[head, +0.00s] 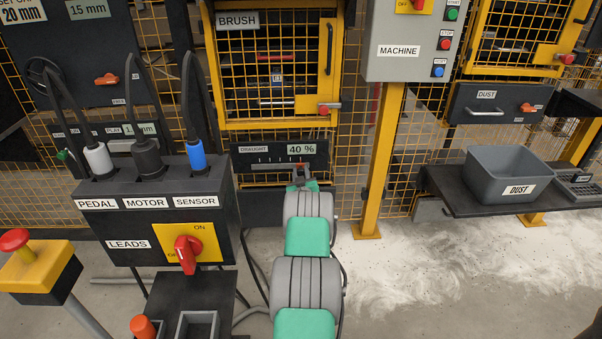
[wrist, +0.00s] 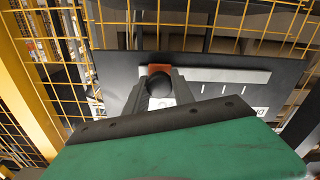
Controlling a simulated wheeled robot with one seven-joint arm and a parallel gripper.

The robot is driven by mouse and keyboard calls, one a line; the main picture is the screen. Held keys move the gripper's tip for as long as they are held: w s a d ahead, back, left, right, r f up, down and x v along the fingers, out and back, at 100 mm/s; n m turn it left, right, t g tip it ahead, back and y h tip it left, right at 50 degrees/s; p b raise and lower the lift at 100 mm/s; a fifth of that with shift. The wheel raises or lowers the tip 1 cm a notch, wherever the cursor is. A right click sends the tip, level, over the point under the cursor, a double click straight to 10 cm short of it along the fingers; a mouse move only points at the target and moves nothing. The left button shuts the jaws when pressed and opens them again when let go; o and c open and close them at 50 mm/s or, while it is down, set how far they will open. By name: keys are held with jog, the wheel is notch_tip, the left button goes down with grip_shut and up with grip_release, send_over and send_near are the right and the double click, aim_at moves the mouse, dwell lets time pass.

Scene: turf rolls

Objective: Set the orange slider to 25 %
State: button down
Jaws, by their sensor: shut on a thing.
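The slider panel (head: 262,156) is a dark plate below the brush cage, with a small label, a light scale with tick marks and a display (head: 301,149) reading 40 %. The orange slider (head: 298,164) sits at the right part of the scale, mostly hidden behind my gripper (head: 300,175). In the wrist view the orange slider (wrist: 159,69) shows just beyond my fingertips (wrist: 160,86), with a dark round part between them. My gripper is shut on the slider. The panel's pale scale strip (wrist: 225,76) runs to the right in the wrist view.
A black box (head: 140,215) with PEDAL, MOTOR and SENSOR plugs and a red switch (head: 186,252) stands left of my arm. A yellow post (head: 380,160) stands to the right. A grey dust bin (head: 507,175) is on a shelf at right. Yellow mesh surrounds the panel.

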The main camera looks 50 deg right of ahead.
dwell(0.8)
jog(key=w+a+b, duration=0.1)
jog(key=w, duration=0.1)
jog(key=w+a+b, duration=0.1)
jog(key=w+a, duration=0.1)
jog(key=shift+a+f, duration=0.1)
jog(key=shift+a, duration=0.1)
jog(key=shift+w+a, duration=0.3)
jog(key=shift+a, duration=0.05)
jog(key=c, duration=1.1)
grip_release()
jog(key=shift+o, duration=0.2)
jog(key=shift+s, duration=0.1)
jog(key=p, duration=0.3)
send_near(285, 165)
jog(key=v, duration=0.3)
jog(key=shift+d, duration=0.1)
